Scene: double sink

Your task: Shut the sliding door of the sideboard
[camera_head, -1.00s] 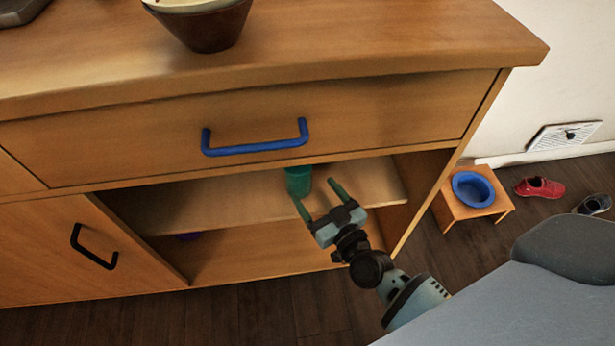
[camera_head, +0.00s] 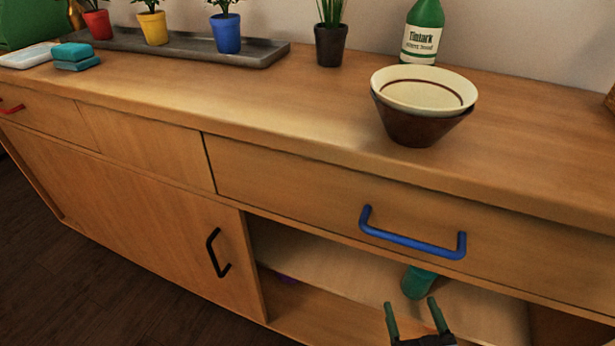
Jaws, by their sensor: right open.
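The wooden sideboard (camera_head: 290,120) fills the view. Its sliding door (camera_head: 130,220), with a black bar handle (camera_head: 217,253), covers the left part of the lower front. The compartment to the right of the door is uncovered and shows a shelf (camera_head: 340,268). A green cup-like thing (camera_head: 417,282) stands on the shelf. My right gripper (camera_head: 413,308) is at the bottom edge, open and empty, in front of the open compartment and right of the door handle. Its lower part is cut off by the frame. My left gripper is not in view.
A drawer with a blue handle (camera_head: 412,240) is above the opening. Stacked bowls (camera_head: 415,125), a green bottle (camera_head: 422,35), a black plant pot (camera_head: 330,45) and a tray (camera_head: 180,45) with potted plants stand on top.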

